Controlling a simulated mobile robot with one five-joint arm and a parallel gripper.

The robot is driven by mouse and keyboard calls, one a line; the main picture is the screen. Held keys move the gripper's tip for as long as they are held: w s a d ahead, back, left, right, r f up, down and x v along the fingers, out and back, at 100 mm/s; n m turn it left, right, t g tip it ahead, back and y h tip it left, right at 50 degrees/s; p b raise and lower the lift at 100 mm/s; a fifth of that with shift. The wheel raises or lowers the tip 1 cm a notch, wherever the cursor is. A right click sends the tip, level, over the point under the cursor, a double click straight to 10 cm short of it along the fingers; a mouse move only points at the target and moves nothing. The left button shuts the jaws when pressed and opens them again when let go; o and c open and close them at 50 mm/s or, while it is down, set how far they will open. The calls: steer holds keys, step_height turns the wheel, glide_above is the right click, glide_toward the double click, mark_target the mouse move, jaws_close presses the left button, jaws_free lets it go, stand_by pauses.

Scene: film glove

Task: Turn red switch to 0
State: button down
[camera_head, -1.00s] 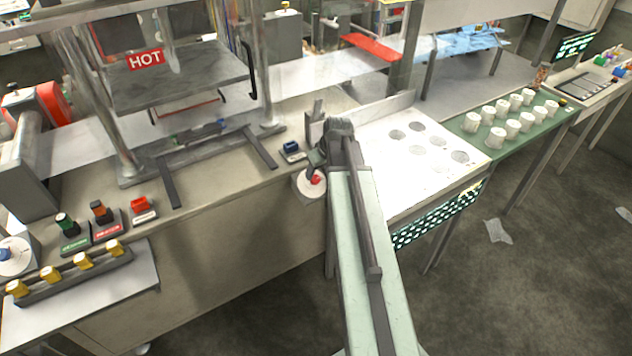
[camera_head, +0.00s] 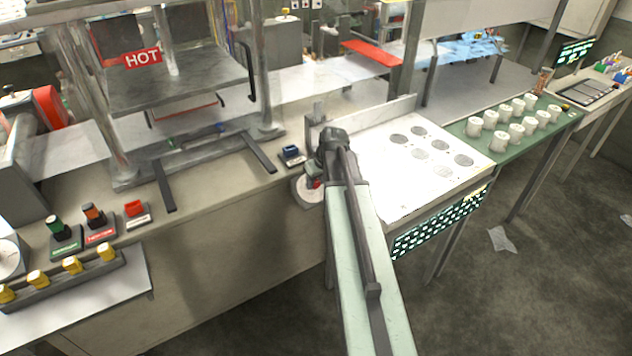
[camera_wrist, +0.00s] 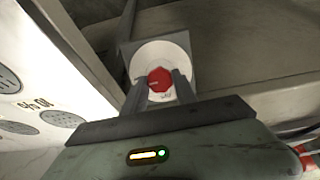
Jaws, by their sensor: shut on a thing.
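The red switch (camera_wrist: 160,80) is a red knob at the centre of a round white dial (camera_wrist: 148,54) on a grey plate. In the wrist view my gripper (camera_wrist: 164,88) has one finger on each side of the knob and is shut on it. In the head view my gripper (camera_head: 318,176) is at the counter's front right, and only a sliver of the knob shows beside it. The white dial (camera_head: 303,190) is partly covered there. The dial's marks are too small to read, so I cannot tell the setting.
A white panel with grey discs (camera_head: 405,200) stands right of my gripper. A small blue switch (camera_head: 290,151) lies just behind the dial. A press marked HOT (camera_head: 180,85) and green, orange and red switches (camera_head: 95,217) are to the left.

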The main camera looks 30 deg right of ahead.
steer(key=n, duration=0.4)
steer(key=shift+a+h, duration=0.1)
steer(key=shift+h, duration=0.2)
steer(key=n, duration=0.5)
steer(key=shift+s+h+b, duration=0.1)
steer(key=shift+h+b, duration=0.2)
steer(key=n+t, duration=0.1)
steer(key=n, duration=0.3)
steer(key=shift+a+f+b, duration=0.1)
steer(key=shift+b, duration=0.2)
steer(key=shift+n+t, duration=0.3)
steer(key=shift+n, duration=1.8)
steer(key=c, duration=1)
jaws_free()
